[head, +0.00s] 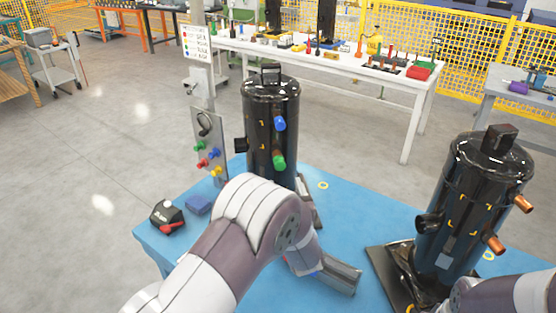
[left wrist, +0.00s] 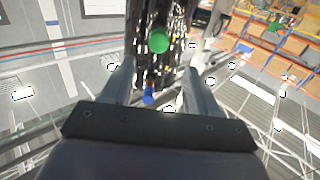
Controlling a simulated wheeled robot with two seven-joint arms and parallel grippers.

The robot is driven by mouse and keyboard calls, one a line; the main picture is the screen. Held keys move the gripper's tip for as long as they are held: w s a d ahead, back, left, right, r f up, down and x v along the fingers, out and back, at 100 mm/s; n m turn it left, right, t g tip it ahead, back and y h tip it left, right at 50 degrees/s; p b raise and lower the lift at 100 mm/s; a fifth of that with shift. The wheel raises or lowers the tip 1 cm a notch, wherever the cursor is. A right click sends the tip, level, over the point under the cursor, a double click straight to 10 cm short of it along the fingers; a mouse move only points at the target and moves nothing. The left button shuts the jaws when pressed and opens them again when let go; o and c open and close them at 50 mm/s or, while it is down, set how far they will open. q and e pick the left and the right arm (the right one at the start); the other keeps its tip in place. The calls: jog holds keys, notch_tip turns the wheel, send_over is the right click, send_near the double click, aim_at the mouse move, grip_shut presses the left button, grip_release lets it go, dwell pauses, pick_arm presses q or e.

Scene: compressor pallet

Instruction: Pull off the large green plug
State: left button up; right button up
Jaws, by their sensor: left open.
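The large green plug (head: 279,162) sticks out low on the side of the left black compressor (head: 270,120), below a blue plug (head: 279,124). In the left wrist view, the green plug (left wrist: 158,40) shows beyond my left gripper (left wrist: 160,72), in the gap between its two fingers. The fingers are apart with nothing held. The blue plug (left wrist: 148,96) shows nearer the gripper's base in that view. In the head view, my left gripper (head: 332,272) is low in front of the compressor, partly behind my arm. My right gripper is out of view.
A second black compressor (head: 475,200) with copper stubs stands on the right of the blue pallet top (head: 345,222). A grey panel (head: 208,145) with small coloured plugs stands left of the first compressor. A blue block (head: 198,205) and a dark red-trimmed object (head: 167,217) lie at left.

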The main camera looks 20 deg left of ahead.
aim_at(281, 167)
pick_arm(q)
jog(key=shift+f+b+x, duration=0.1)
jog(key=shift+b+x, duration=0.35)
jog(key=shift+x, duration=1.9)
jog(key=shift+f+b+x, duration=0.15)
jog(key=shift+b+x, duration=0.25)
jog(key=shift+x, duration=1.95)
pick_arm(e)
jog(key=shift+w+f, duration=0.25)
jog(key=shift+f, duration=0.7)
pick_arm(q)
jog(key=shift+d, duration=0.15)
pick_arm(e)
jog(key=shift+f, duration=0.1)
pick_arm(q)
grip_shut()
jog(key=shift+s+d, duration=0.1)
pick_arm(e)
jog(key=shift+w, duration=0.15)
